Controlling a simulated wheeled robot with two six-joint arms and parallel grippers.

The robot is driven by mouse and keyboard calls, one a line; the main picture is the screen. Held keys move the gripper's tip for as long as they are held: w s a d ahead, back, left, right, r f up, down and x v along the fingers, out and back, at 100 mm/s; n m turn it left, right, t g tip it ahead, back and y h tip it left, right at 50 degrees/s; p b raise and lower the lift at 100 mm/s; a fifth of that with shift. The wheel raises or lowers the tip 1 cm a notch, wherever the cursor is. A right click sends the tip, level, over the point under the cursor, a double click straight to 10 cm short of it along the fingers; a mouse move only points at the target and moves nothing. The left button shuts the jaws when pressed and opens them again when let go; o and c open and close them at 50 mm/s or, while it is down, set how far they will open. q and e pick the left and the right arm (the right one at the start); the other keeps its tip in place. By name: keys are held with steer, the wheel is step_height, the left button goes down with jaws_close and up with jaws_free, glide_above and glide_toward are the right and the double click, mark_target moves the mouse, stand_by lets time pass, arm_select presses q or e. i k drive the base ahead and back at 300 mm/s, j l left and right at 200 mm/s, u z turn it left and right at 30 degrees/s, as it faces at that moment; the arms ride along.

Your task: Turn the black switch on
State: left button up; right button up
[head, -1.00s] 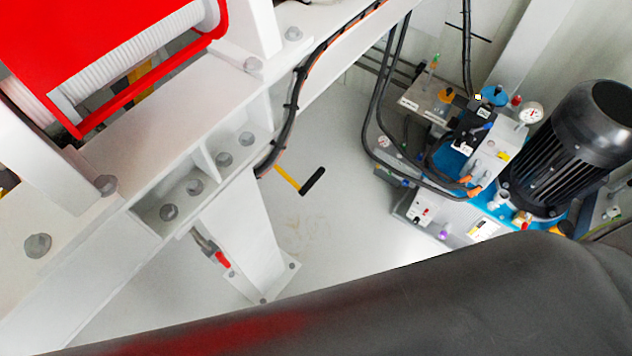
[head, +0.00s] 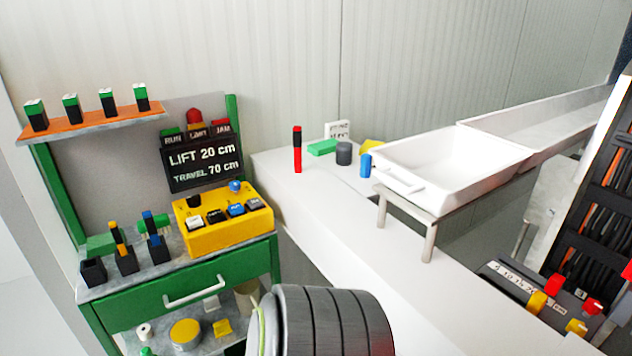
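A yellow control box (head: 228,228) stands on the workbench at the left of the head view. Its sloped face bears a row of small switches: a white one (head: 194,222), a black one (head: 215,215), a blue one (head: 236,209) and another dark one (head: 254,204). A black knob (head: 193,201) and a blue knob (head: 235,186) stand on its top. I cannot tell which black control the task means, nor whether any is on or off. Neither of my grippers is in view.
The green workbench (head: 200,285) carries black holders (head: 93,272) beside the box. Behind it is a sign (head: 203,163) reading "LIFT 20 cm, TRAVEL 70 cm". A dark ribbed cylinder (head: 322,320) is at the bottom middle. A white tray (head: 440,165) stands right; red and yellow knobs (head: 554,284) are lower right.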

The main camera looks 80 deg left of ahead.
mark_target(195, 200)
steer(key=u, duration=3.3)
steer(key=j+z, duration=0.1)
steer(key=z, duration=0.6)
steer(key=j+z, duration=0.35)
steer(key=j, duration=0.4)
steer(key=j+z, duration=0.35)
steer(key=j, duration=0.4)
steer(key=j+z, duration=0.35)
steer(key=j, duration=0.6)
steer(key=k+j, duration=0.15)
steer(key=j, duration=0.1)
